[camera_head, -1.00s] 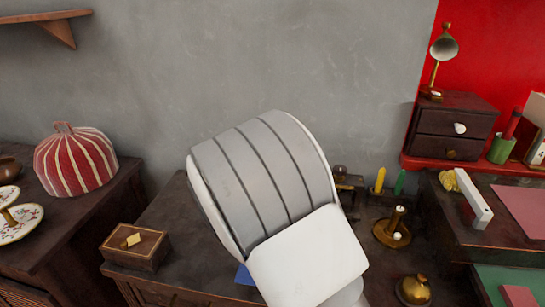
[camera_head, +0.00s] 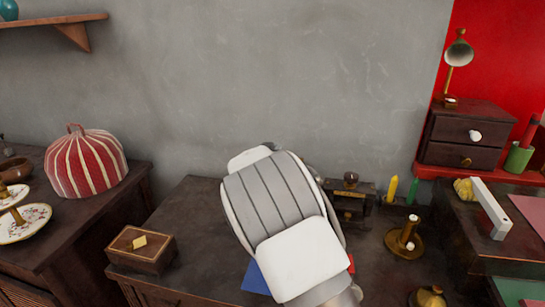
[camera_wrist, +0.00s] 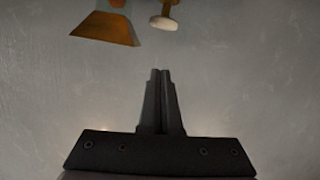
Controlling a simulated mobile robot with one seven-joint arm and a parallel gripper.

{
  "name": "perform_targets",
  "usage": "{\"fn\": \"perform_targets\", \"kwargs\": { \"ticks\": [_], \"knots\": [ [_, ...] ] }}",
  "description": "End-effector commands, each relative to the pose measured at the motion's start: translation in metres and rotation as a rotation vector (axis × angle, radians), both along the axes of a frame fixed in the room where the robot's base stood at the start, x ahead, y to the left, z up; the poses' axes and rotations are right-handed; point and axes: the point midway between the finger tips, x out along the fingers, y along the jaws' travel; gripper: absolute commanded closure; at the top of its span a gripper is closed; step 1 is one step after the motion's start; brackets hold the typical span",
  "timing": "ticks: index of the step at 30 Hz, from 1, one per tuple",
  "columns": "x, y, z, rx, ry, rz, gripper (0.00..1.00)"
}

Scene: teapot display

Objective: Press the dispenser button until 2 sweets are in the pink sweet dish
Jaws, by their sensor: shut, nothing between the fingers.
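My gripper (camera_wrist: 160,72) is shut and empty in the wrist view, its two fingers together against a grey background. In the head view my own arm covers the middle of the dark table, and the gripper is hidden behind it. I cannot make out the pink sweet dish or any sweets in either view. An orange-brown flared piece (camera_wrist: 106,27) and a pale disc on a stem (camera_wrist: 164,22) show above the fingertips.
A brass candlestick (camera_head: 403,240), a brass bell-like object (camera_head: 428,297), and yellow (camera_head: 391,189) and green (camera_head: 412,192) sticks stand right of my arm. A wooden box (camera_head: 141,249) and striped tea cosy (camera_head: 86,165) are left. The tabletop between box and arm is clear.

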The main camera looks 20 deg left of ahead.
Motion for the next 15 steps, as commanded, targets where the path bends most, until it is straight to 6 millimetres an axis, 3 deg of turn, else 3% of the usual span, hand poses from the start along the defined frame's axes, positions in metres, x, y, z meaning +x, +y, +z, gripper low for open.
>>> {"fn": "perform_targets", "kwargs": {
  "ticks": [2, 6, 15],
  "knots": [
    [0.002, -0.001, -0.016, -0.001, 0.001, -0.001, 1.0],
    [0.002, -0.003, -0.031, -0.001, 0.0, -0.001, 1.0],
    [0.002, -0.005, -0.04, 0.0, 0.0, -0.001, 1.0]
  ]
}}
